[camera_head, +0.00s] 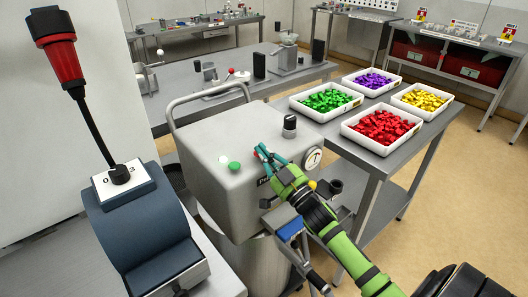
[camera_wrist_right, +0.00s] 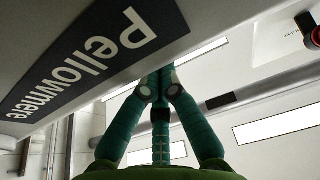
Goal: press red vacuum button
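The grey vacuum unit (camera_head: 215,140) stands in the middle of the head view. A green button (camera_head: 234,166) sits on its top near the front edge. A small patch of red (camera_head: 257,152), apparently the red button, shows right at the tips of my right gripper (camera_head: 264,156) and is mostly hidden by them. Whether they touch I cannot tell. In the right wrist view the teal fingers (camera_wrist_right: 160,80) converge with their tips together and nothing visible between them. The unit's dark label (camera_wrist_right: 90,60) is close beside the fingers there. My left gripper is out of view.
The unit also carries a black knob (camera_head: 290,122), a round gauge (camera_head: 312,159) and a bent handle (camera_head: 205,93). A blue device (camera_head: 140,225) with a red-and-black handle (camera_head: 58,55) stands at left. A table (camera_head: 345,150) with trays of coloured pieces is at right.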

